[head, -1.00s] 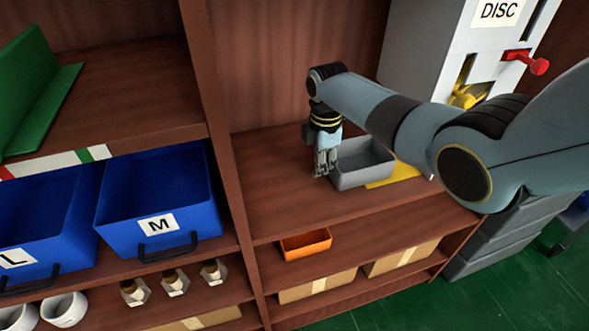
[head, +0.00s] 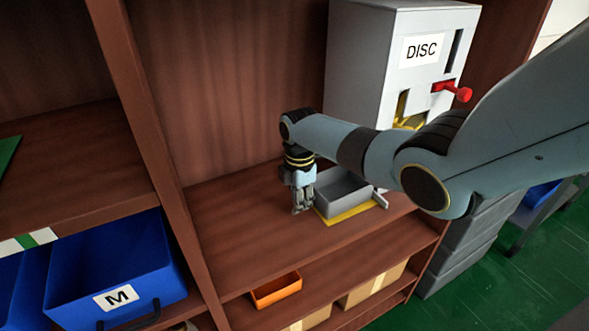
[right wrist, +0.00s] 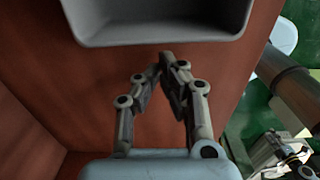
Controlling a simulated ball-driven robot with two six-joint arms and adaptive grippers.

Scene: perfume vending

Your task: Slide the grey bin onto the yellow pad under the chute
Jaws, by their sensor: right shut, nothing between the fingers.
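The grey bin (head: 343,190) stands upright on the yellow pad (head: 347,216), on the shelf in front of the DISC dispenser. A yellow strip shows along the bin's near edge; the bin hides most of the pad. My right gripper (head: 301,209) is shut and empty, pointing down at the bin's left side. In the right wrist view the fingertips (right wrist: 168,58) meet close to the rim of the bin (right wrist: 155,38); I cannot tell whether they touch it. The chute opening (head: 401,106) shows yellow inside, partly hidden by my arm. My left gripper does not show.
The DISC dispenser (head: 390,60) has a red knob (head: 455,91) at its front. A pale piece (head: 380,198) stands at the bin's right. An orange tray (head: 276,290) sits on the shelf below. A post (head: 150,140) bounds the bay at left; shelf left of the gripper is clear.

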